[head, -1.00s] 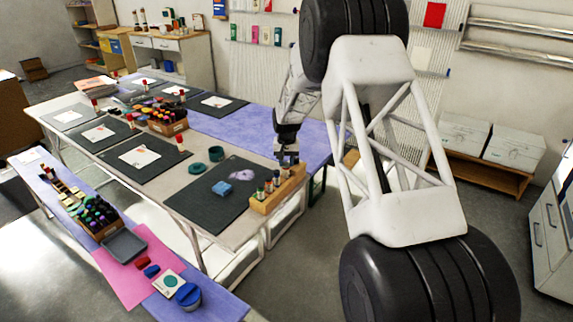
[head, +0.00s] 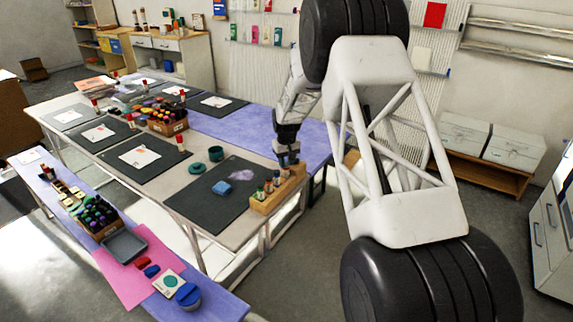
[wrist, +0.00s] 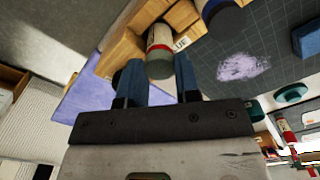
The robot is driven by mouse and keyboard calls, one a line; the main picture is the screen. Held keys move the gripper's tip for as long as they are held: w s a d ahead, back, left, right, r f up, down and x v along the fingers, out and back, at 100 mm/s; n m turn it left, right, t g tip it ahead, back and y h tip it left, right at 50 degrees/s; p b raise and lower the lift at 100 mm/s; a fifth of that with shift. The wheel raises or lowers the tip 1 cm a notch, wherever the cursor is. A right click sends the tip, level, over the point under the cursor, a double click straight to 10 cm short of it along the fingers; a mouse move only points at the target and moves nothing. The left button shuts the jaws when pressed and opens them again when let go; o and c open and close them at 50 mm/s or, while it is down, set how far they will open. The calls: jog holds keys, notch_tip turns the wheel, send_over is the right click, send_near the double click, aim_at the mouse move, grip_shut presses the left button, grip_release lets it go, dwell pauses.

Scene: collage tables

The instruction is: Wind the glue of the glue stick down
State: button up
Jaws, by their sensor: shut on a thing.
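My gripper (head: 288,160) is at the wooden rack at the front right of the table. In the wrist view its two blue fingers (wrist: 159,64) are on either side of a glue stick (wrist: 159,40) and shut on it.
The wooden rack (head: 263,207) holds several tubes close to my fingers. A dark cutting mat (head: 200,206) with a purple scribble (head: 241,174) and a blue block (head: 222,188) lies to the left. Teal round pieces (head: 215,153) are farther back.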

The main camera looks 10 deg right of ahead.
jog(key=shift+n, duration=3.3)
jog(key=o, duration=0.5)
